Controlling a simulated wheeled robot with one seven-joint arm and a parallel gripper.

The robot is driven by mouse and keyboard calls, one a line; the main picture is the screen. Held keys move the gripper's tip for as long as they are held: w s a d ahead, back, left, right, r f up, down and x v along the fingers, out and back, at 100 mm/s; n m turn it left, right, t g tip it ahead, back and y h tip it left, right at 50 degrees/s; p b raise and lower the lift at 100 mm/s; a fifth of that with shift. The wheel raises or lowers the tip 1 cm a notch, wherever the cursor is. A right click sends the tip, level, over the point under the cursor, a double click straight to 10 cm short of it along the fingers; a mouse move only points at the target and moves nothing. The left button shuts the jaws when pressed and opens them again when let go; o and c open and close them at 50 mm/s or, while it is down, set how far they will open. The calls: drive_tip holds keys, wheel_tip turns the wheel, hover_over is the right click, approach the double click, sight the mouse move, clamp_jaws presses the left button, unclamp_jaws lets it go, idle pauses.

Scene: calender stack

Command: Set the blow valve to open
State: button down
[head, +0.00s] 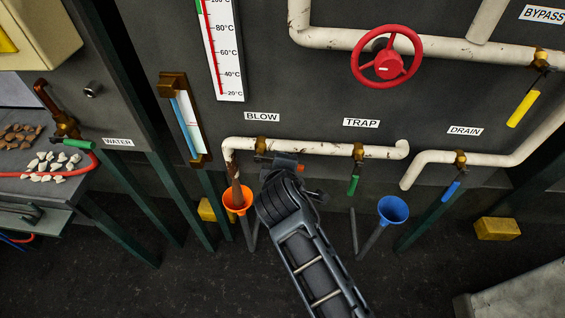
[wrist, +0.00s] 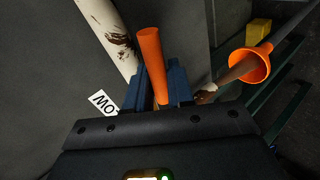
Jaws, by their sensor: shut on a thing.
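The blow valve's brass body (head: 261,144) sits on the white pipe under the BLOW label (head: 262,117). My gripper (head: 286,161) is at this valve, just below the pipe, and covers most of its lever. The lever's orange tip (head: 300,168) shows at the gripper's right side. In the wrist view, the orange lever (wrist: 150,62) stands between the blue fingers of my gripper (wrist: 160,90), which are shut on it. The lever runs roughly alongside the rust-marked white pipe (wrist: 108,35). Its joint with the valve is hidden.
An orange funnel (head: 237,199) stands below the pipe's rusty left end, close to my arm. The trap valve's green lever (head: 353,185) hangs to the right. A blue funnel (head: 393,209) and the drain valve's blue lever (head: 451,191) are further right. A red handwheel (head: 387,57) is above.

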drive_tip(key=shift+a, duration=0.15)
drive_tip(key=c, duration=1.2)
unclamp_jaws()
drive_tip(key=shift+o, duration=0.4)
drive_tip(key=shift+r, duration=0.1)
drive_tip(key=shift+w, duration=0.1)
